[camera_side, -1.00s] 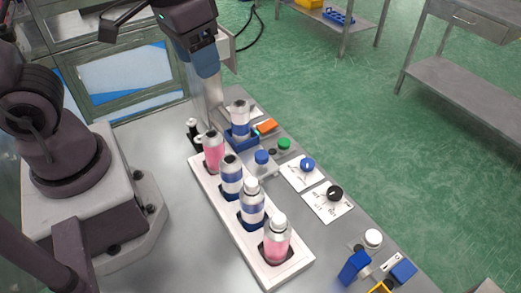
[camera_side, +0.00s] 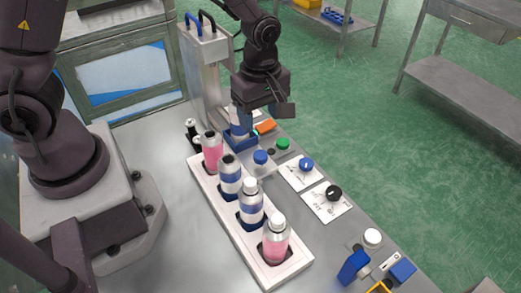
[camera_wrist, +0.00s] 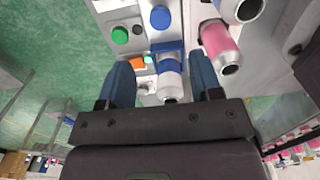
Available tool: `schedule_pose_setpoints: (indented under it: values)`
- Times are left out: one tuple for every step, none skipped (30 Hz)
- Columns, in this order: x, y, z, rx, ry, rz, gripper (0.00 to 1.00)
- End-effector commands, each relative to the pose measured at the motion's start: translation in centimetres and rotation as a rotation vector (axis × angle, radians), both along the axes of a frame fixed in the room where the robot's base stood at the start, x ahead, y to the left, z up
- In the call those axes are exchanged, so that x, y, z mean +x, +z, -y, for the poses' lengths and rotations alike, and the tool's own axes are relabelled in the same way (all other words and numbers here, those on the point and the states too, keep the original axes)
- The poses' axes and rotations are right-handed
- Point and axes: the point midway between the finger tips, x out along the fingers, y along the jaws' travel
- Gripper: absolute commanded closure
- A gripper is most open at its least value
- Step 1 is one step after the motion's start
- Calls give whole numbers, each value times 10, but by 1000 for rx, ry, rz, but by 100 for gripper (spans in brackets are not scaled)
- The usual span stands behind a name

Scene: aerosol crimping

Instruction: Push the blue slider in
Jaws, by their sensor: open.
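The blue slider (camera_side: 240,141) is a low blue cradle at the foot of the grey crimping machine (camera_side: 203,75), past the far end of the can rack. A can with a white and blue body stands in it; in the wrist view the can (camera_wrist: 171,82) rises from the blue slider (camera_wrist: 167,47). My gripper (camera_side: 238,118) is just above the slider in the side view and hides most of the can. In the wrist view my gripper (camera_wrist: 163,80) is open, with one blue finger on either side of the can. Contact cannot be told.
A white rack (camera_side: 228,220) holds several pink and blue-banded cans near the slider. A green button (camera_side: 283,143), blue button (camera_side: 260,157), orange block (camera_side: 265,126) and two dials on white plates are to the right. Blue parts (camera_side: 354,267) lie at the front right.

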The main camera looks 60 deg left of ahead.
Motion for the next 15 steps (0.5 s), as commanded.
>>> schedule_pose_setpoints:
  values:
    - [-1, -11, 0, 1, 1, -7, 41]
    - [-1, -18, 0, 1, 1, -8, 41]
    - [-1, -27, -1, 1, 1, -8, 41]
    - [-2, -33, -1, 1, 1, -8, 41]
    - [-2, -40, -1, 1, 0, -9, 41]
    - [-2, -48, -1, 1, 0, -8, 41]
    - [-2, -55, 0, 1, -1, -7, 41]
    - [-2, -61, -1, 0, 0, -8, 41]
    - [-1, -68, -1, 1, -1, -7, 41]
    - [-2, -73, -1, 1, -1, -7, 41]
    - [-2, -78, -1, 1, -2, -6, 41]
    - [-2, -84, 0, 0, -3, -6, 41]
    - [-1, -88, 0, 0, -3, -5, 41]
    - [-1, -92, 0, 0, -3, -5, 41]
    - [-1, -96, 0, 0, -3, -4, 41]
